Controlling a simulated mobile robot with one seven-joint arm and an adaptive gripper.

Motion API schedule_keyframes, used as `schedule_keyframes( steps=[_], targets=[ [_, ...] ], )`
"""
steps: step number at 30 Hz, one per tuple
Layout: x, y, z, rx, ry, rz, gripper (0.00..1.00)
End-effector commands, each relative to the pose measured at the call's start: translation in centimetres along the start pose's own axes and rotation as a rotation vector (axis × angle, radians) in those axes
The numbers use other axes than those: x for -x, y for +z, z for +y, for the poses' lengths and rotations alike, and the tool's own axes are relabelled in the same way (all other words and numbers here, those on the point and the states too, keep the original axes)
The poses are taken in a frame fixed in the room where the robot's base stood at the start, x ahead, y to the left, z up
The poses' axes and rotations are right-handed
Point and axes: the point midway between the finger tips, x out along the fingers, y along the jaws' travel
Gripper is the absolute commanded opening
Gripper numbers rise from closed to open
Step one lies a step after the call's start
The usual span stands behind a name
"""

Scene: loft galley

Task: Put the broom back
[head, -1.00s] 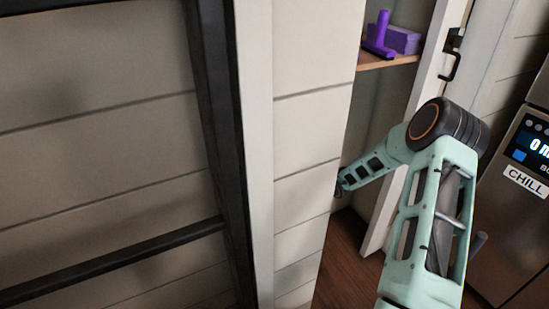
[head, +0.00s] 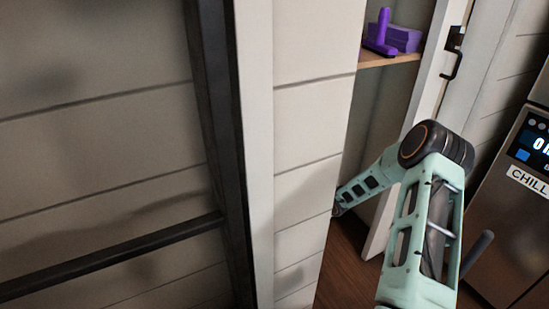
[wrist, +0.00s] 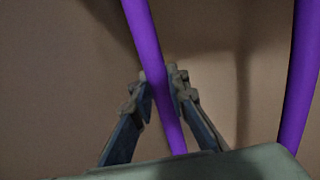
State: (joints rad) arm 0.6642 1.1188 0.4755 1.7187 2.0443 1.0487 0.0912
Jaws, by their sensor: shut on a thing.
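In the wrist view a long purple handle (wrist: 147,40), which I take to be the broom's, runs down between the fingers of my gripper (wrist: 159,82). The gripper is shut on it. The handle leans slightly, and its ends are out of view; no broom head shows. A second purple pole (wrist: 303,75) stands apart at the right edge; I cannot tell what it belongs to. In the head view my arm reaches into an open closet, and the gripper and broom are hidden behind the pale wall panel.
The closet has a wooden shelf (head: 383,60) holding a purple spray-like item (head: 381,34) and a purple stack (head: 405,39). The pale panel (head: 305,150) edges the opening at left; a door with a black handle (head: 453,62) is at right. A steel fridge (head: 510,230) stands beyond.

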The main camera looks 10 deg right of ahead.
Motion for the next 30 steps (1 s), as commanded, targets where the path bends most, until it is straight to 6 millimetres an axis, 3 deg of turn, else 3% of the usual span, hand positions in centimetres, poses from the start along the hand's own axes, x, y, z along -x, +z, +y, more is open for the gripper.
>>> schedule_keyframes(
  steps=[5, 6, 10, 21, 26, 30],
  targets=[
    [0.0, -0.2, 0.0, 0.000, 0.000, -0.003, 0.00],
    [0.0, -0.3, 0.0, -0.001, 0.000, 0.001, 0.17],
    [0.0, -0.3, 0.0, -0.001, 0.000, 0.001, 0.31],
    [0.1, 0.2, 0.0, -0.001, -0.001, 0.001, 0.32],
    [2.6, 0.2, -0.2, -0.003, -0.004, 0.002, 0.32],
    [5.8, 0.2, -0.1, -0.003, -0.004, 0.004, 0.32]
  ],
)
